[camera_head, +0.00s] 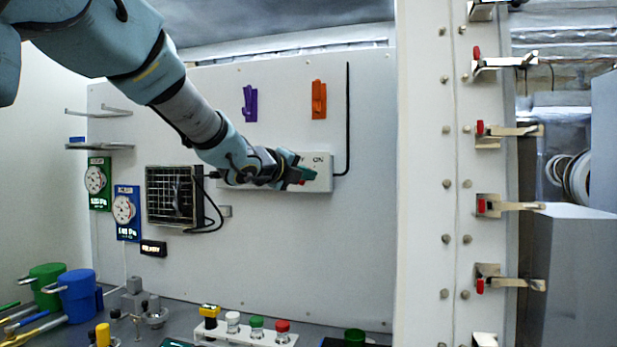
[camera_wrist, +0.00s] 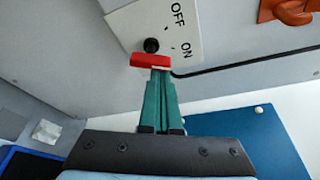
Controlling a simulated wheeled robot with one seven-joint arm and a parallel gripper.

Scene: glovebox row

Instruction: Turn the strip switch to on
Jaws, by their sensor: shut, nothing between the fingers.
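The strip (camera_head: 322,182) is a long white box on the back panel. In the wrist view the white strip (camera_wrist: 150,22) carries OFF and ON labels, a black round knob (camera_wrist: 151,45) and a red bar (camera_wrist: 150,60), which looks like the switch lever. My gripper (camera_head: 306,176) is at the strip's front. In the wrist view its green fingers (camera_wrist: 159,74) are shut and empty, with the tips at the red bar. I cannot tell whether they touch it, or which label the lever is set to.
A purple hook (camera_head: 250,103) and an orange hook (camera_head: 319,100) are above the strip, with a black cable (camera_head: 347,120) at its right. A caged fan (camera_head: 174,196) is at left. A vial rack (camera_head: 250,335) stands on the bench below. The panel below the strip is clear.

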